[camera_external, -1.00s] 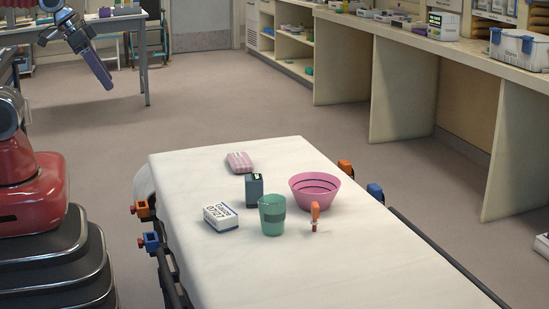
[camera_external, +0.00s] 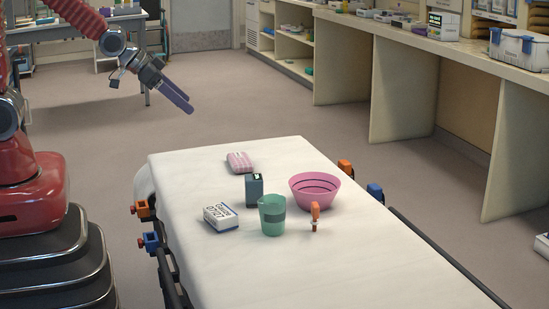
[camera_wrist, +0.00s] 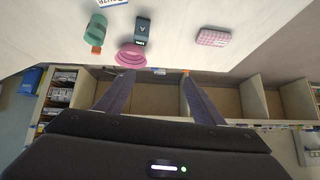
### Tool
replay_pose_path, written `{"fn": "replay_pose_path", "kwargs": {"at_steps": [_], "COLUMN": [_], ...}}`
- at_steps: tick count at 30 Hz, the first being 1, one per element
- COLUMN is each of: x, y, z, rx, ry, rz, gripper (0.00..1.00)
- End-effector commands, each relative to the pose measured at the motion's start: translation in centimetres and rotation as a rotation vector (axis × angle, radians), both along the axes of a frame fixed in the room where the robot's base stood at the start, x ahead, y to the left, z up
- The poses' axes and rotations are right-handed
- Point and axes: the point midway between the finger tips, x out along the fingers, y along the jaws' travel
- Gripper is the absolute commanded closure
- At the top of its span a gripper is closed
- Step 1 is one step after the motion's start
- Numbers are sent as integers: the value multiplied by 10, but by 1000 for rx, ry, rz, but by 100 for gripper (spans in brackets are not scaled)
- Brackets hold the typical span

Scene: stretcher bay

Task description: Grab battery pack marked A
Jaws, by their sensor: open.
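The battery pack (camera_external: 254,189) is a dark grey-green upright block on the white stretcher, behind the green cup (camera_external: 272,214) and left of the pink bowl (camera_external: 315,190). In the wrist view, which is upside down, the battery pack (camera_wrist: 141,31) shows a light mark like an inverted A on its dark face. My gripper (camera_external: 187,104) is open and empty. It hangs in the air beyond the far left of the stretcher, well apart from the battery pack. Its two fingers also show in the wrist view (camera_wrist: 156,80), spread apart with nothing between them.
On the stretcher (camera_external: 330,270) are a white printed box (camera_external: 221,217), a pink checked packet (camera_external: 239,161) and a small orange-handled item (camera_external: 315,213). Orange and blue clamps (camera_external: 147,228) line its edges. A long counter (camera_external: 400,38) with shelves stands at right.

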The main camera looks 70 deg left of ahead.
Motion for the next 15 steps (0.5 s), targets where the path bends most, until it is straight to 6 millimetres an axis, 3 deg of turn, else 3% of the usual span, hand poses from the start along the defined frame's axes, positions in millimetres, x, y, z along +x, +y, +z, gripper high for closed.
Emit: {"fn": "replay_pose_path", "kwargs": {"at_steps": [15], "x": [67], "y": [-14], "z": [-82], "rx": [-14], "ry": [-132], "rz": [-64], "gripper": [38]}}
